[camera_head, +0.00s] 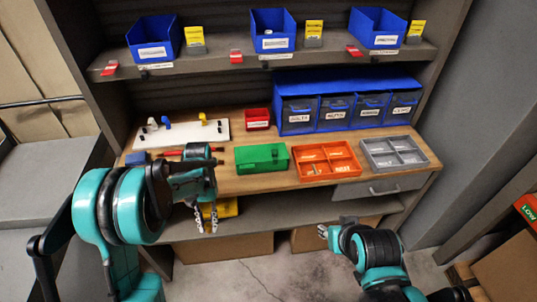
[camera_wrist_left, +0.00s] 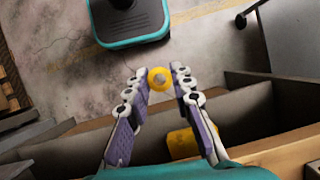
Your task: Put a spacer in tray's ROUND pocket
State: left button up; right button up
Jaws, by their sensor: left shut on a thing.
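My left gripper (camera_head: 206,218) hangs in front of the workbench, below the top's front edge. In the left wrist view my left gripper (camera_wrist_left: 160,82) is shut on a small yellow round spacer (camera_wrist_left: 159,78) at its fingertips, with a darker centre. An orange tray (camera_head: 325,161) and a grey tray (camera_head: 394,152), both divided into pockets, lie on the bench right of centre, away from the gripper. Their labels and pocket shapes are too small to tell, so I cannot pick out the round pocket. My right gripper (camera_head: 324,231) is low, in front of the bench; its finger opening is unclear.
A green box (camera_head: 262,158) stands left of the orange tray. A white board (camera_head: 182,134) with small pegged parts lies at the back left. A red bin (camera_head: 257,119) and a blue drawer cabinet (camera_head: 346,103) stand behind. A yellow object (camera_head: 228,208) sits on the lower shelf.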

aim_at(310, 157)
jog(key=i+l+u, duration=0.1)
jog(key=l+u, duration=0.35)
jog(key=l, duration=0.6)
jog(key=l+u, duration=0.45)
jog(key=l, duration=0.6)
